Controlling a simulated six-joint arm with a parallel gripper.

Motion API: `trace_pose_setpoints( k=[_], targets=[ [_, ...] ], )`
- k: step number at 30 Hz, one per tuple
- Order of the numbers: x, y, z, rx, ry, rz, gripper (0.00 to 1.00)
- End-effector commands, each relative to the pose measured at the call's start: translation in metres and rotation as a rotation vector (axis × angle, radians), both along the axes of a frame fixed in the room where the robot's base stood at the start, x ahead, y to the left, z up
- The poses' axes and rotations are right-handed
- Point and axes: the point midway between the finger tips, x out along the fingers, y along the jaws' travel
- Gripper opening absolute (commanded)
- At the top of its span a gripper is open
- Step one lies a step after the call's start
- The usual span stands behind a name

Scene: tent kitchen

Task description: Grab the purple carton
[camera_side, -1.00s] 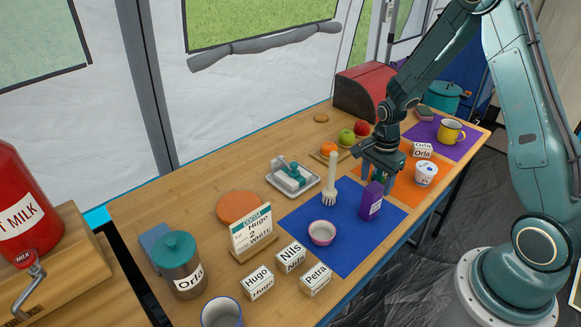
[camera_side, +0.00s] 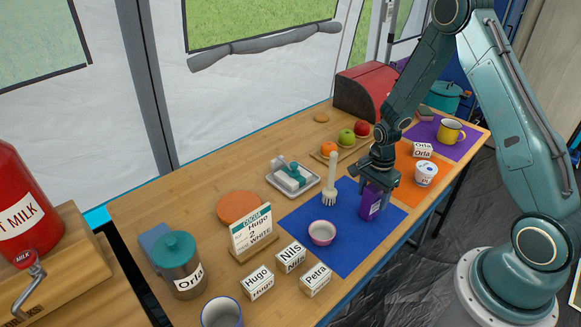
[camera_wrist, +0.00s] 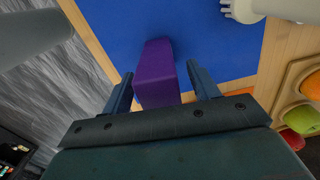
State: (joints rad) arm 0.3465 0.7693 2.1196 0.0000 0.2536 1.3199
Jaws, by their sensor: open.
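The purple carton (camera_side: 371,207) stands upright on the blue mat (camera_side: 335,238), near the mat's right end. My gripper (camera_side: 374,186) is over the carton from above, and its fingers come down around the carton's upper part. In the wrist view the carton (camera_wrist: 156,72) lies between the two open fingers of my gripper (camera_wrist: 161,84). Gaps show on both sides of the carton, the right one wider than the left. The carton's top is partly hidden by my gripper in the side view.
A white brush (camera_side: 329,185) stands upright just left of the carton, and a pink bowl (camera_side: 322,232) sits on the same mat. A yogurt cup (camera_side: 426,174) is on the orange mat to the right. Fruit (camera_side: 346,136) lies on a board behind.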

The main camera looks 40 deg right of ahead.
Motion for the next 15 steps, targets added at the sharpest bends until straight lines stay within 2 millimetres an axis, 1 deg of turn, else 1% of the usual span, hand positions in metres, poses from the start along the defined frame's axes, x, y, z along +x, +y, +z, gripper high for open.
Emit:
trace_pose_setpoints(
  k=[3, 6, 15],
  targets=[
    [0.0, 0.0, -0.011, 0.0, 0.001, 0.0, 0.6],
    [0.0, 0.0, -0.017, 0.0, 0.0, 0.0, 0.6],
    [0.0, 0.0, -0.019, 0.0, -0.001, 0.0, 0.6]
  ],
)
